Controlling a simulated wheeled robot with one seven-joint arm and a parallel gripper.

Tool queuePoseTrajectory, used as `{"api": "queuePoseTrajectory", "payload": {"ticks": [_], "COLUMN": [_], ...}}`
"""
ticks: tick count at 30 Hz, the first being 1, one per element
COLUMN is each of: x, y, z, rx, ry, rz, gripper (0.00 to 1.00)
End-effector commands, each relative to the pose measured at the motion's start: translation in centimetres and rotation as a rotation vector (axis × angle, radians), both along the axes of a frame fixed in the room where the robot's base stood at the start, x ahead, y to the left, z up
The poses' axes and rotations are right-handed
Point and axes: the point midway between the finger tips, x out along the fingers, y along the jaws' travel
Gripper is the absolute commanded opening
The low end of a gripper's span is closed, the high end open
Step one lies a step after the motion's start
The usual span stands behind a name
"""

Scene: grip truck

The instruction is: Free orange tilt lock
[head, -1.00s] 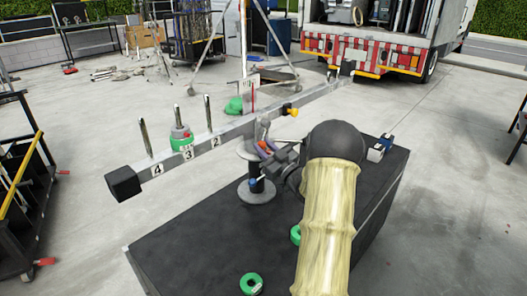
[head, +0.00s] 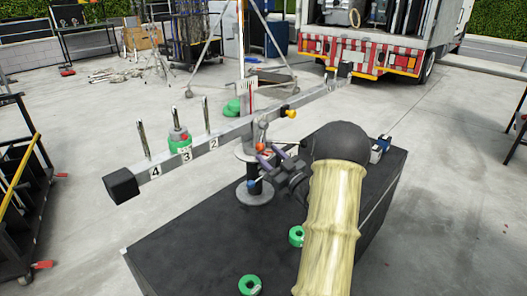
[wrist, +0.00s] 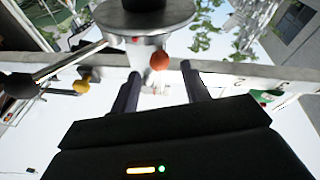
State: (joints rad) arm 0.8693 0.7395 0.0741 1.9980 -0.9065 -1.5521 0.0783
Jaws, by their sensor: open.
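The orange tilt lock knob (head: 260,147) is a small ball on the stand head under the long grey beam (head: 225,137). In the wrist view, the orange knob (wrist: 159,61) lies between the lines of my two fingers, at or just beyond their tips; I cannot tell whether they touch it. My gripper (head: 266,154) is open and empty, close to the stand head. Its dark fingers are spread apart in the wrist view (wrist: 160,72). A yellow knob (head: 290,114) is on the beam's right part and also shows in the wrist view (wrist: 82,84).
The stand (head: 255,192) rises from a black table top (head: 200,245) with green rings (head: 249,285) on it. Upright pegs and numbers 4, 3, 2 are on the beam, with a green weight (head: 179,143) on one peg. A blue knob (head: 252,183) sits low on the stand.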

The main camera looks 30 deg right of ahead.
Motion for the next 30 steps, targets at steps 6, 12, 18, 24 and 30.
{"api": "queuePoseTrajectory", "payload": {"ticks": [6,12,18,24,30], "x": [-4.4,-8.2,-11.5,-12.9,-12.9], "y": [-0.6,-1.1,-1.5,-1.6,-1.6], "z": [-1.2,-2.3,-3.3,-3.6,-3.6], "rx": [0.002,0.003,0.003,0.001,0.0], "ry": [0.002,0.002,0.002,0.001,0.0], "rz": [-0.004,-0.004,-0.003,-0.002,-0.001], "gripper": [0.46,0.46,0.46,0.46,0.46]}}
